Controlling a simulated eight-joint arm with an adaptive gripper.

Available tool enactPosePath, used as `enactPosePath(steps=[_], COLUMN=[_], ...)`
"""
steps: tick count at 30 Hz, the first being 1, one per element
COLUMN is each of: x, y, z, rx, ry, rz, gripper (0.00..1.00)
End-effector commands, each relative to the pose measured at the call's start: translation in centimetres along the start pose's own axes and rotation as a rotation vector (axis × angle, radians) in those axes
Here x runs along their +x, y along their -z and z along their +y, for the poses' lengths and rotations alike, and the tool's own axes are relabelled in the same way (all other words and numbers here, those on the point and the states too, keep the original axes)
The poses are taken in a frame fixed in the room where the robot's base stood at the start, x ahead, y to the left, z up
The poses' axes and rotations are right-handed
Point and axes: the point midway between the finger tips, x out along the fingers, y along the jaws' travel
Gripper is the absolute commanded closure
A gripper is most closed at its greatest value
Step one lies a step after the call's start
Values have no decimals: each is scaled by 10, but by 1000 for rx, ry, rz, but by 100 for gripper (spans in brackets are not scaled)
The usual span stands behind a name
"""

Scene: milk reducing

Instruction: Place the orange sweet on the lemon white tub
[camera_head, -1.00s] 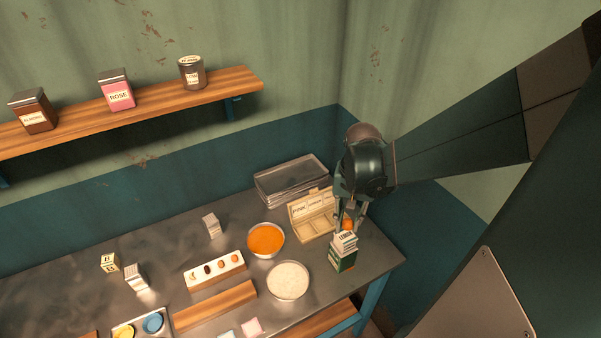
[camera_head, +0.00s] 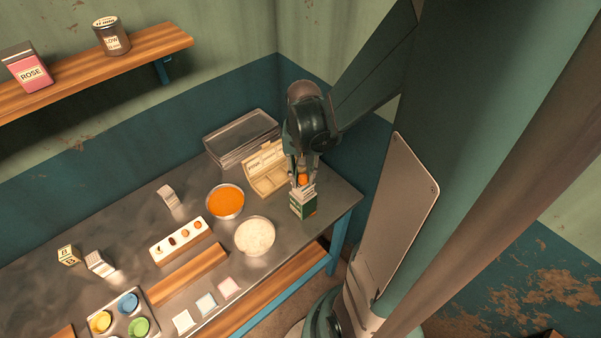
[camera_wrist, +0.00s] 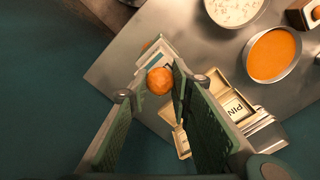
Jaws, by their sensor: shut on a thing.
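The orange sweet (camera_wrist: 159,80) is a round ball held between the fingertips of my gripper (camera_wrist: 154,88) in the wrist view. In the head view my gripper (camera_head: 301,174) points down with the orange sweet (camera_head: 303,180) at its tips. Directly below is a white-topped green box (camera_head: 303,206) with dark lettering, at the right end of the table. In the wrist view the sweet covers part of this box (camera_wrist: 150,55). I cannot tell whether the sweet touches its top. I cannot read a lemon label on it for sure.
A cream compartment box (camera_head: 264,172) stands close left of my gripper, with a clear container (camera_head: 240,137) behind. Bowls of orange (camera_head: 225,202) and white (camera_head: 255,236) contents are to the left. The table's right edge is close by.

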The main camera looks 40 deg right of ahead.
Motion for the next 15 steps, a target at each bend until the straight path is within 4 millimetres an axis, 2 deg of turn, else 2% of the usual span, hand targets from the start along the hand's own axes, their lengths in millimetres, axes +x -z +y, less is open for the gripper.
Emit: enactPosePath(steps=[6, 7, 10, 15], x=[4, 4, 3, 3], y=[0, 0, 0, 0], z=[0, 0, 0, 0], rx=[0, 0, 0, 0], ry=[0, 0, 0, 0], rz=[0, 0, 0, 0], gripper=[88, 77, 64, 63])
